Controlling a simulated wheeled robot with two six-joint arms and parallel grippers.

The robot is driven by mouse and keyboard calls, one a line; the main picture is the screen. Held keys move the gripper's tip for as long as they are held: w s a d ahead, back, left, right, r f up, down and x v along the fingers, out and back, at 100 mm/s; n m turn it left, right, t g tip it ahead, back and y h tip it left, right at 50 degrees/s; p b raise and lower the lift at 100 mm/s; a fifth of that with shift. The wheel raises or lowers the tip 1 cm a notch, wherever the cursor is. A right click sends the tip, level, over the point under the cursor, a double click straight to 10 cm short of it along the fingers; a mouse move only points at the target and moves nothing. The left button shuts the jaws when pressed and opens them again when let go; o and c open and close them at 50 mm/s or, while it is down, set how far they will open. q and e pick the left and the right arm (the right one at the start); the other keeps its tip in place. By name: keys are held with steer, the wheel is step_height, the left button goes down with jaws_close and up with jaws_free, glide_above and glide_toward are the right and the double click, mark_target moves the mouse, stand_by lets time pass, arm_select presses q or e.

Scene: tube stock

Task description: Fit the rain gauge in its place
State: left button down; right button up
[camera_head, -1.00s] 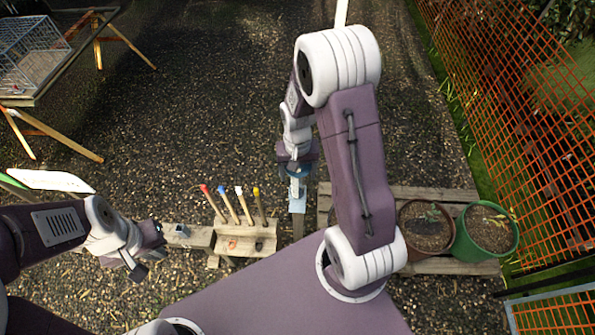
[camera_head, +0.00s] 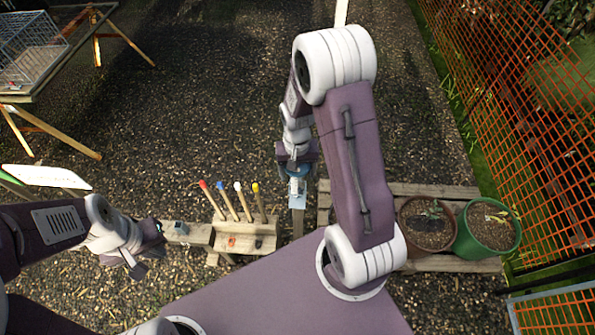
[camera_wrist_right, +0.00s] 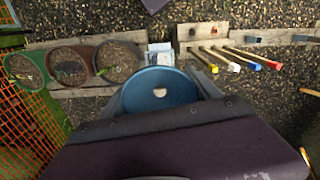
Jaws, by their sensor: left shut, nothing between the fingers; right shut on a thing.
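The rain gauge (camera_head: 297,172) shows as a blue round piece at my right gripper (camera_head: 296,160). In the right wrist view its blue round top (camera_wrist_right: 150,88), with a pale hole, sits between the fingers, which are shut on it. A pale blue, box-like piece (camera_head: 298,188) is just below it at the top of a wooden post; it also shows beyond the gauge in the wrist view (camera_wrist_right: 160,50). I cannot tell whether gauge and pale piece touch. My left gripper (camera_head: 146,262) is shut and empty at the lower left, beside a wooden beam.
Wooden tools with red, blue, white and yellow tips (camera_head: 239,203) stand in a wooden rack (camera_head: 246,242) left of the post. Potted plants (camera_head: 487,229) stand on slats (camera_head: 440,192) at right. An orange mesh fence (camera_head: 520,130) lines the right. A wire cage (camera_head: 30,48) sits upper left.

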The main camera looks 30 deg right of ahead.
steer(key=shift+f, duration=0.1)
steer(key=shift+f+b, duration=1.15)
steer(key=shift+f, duration=0.35)
steer(key=shift+f+b, duration=1.15)
steer(key=shift+f, duration=0.35)
steer(key=o, duration=1.5)
steer(key=shift+r, duration=0.15)
step_height(320, 180, up, 9)
steer(key=shift+b, duration=0.45)
